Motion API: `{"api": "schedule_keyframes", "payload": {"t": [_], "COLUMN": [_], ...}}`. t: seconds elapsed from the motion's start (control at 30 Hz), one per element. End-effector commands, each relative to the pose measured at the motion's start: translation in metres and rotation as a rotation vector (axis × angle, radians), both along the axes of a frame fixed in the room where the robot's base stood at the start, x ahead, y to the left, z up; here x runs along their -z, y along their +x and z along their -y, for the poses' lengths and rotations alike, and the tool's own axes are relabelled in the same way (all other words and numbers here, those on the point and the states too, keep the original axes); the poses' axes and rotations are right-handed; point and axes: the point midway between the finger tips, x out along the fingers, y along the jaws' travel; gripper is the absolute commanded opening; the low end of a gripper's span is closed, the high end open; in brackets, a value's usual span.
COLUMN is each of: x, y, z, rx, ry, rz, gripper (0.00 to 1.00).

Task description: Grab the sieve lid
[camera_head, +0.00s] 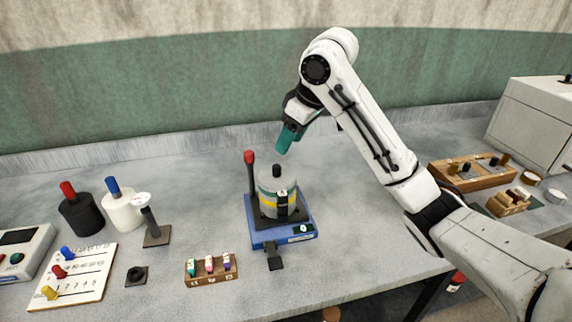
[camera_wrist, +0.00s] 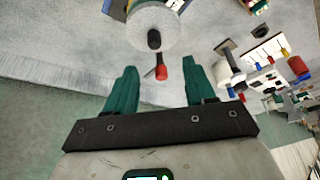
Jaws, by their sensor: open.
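The sieve lid (camera_head: 270,173) is the pale round top of a grey canister with a yellow band. A black knob (camera_head: 277,170) stands up from its middle. The canister (camera_head: 266,199) stands upright on a blue device (camera_head: 284,236). In the wrist view the lid (camera_wrist: 135,32) shows from above with its black knob (camera_wrist: 154,40), beyond my fingertips. My gripper (camera_head: 284,141) has green fingers and hangs above the lid, apart from it. In the wrist view my gripper (camera_wrist: 160,68) is open, with nothing between its fingers.
A red-topped lever (camera_head: 250,158) rises at the device's left, close to the canister. A wooden rack (camera_head: 211,270) stands in front. Black and white bottles (camera_head: 80,215) and a numbered slider board (camera_head: 71,273) are at left. Wooden trays (camera_head: 472,172) are at right. The table behind the device is clear.

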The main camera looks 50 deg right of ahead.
Motion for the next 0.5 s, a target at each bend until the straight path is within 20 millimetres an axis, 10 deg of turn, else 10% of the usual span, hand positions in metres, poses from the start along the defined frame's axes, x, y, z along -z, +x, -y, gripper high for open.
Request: {"api": "schedule_keyframes", "payload": {"t": [0.5], "x": [0.047], "y": [0.019], "z": [0.000], "rx": [0.002], "ry": [-0.008], "rz": [-0.008], "gripper": [0.54]}}
